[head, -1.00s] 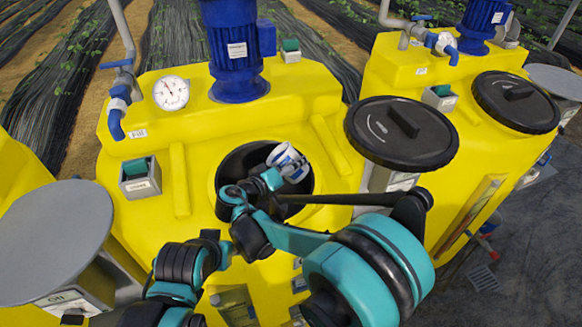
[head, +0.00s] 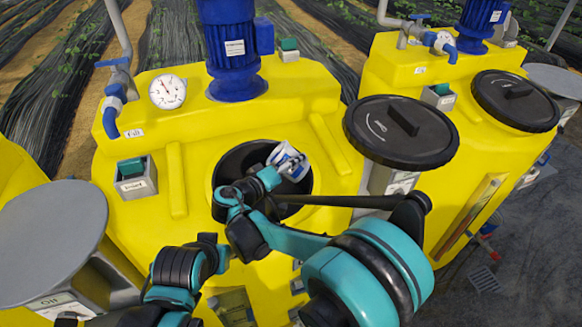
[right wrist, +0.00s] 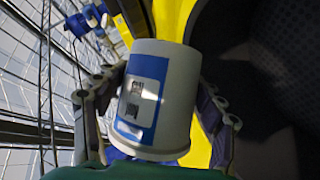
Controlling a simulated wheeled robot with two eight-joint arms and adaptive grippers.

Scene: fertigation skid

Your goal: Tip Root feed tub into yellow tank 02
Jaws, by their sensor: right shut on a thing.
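The Root feed tub (head: 288,161), white with a blue-and-white label, is tilted over the round dark opening (head: 232,172) of the near yellow tank (head: 155,205). My right gripper (head: 272,177) is shut on the tub. In the right wrist view the tub (right wrist: 155,95) sits between the fingers of the right gripper (right wrist: 157,110), its label facing the camera. The tub's contents are hidden and no flow shows. The tank's number is not readable. My left arm shows at the lower left, but its gripper fingers are not visible.
A black lid (head: 402,130) is beside the opening on the right. A blue motor (head: 232,50), a gauge (head: 167,92) and a pipe valve stand behind it. A grey round plate (head: 48,240) is at the left. A second yellow tank (head: 415,70) with its lid on stands at the right.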

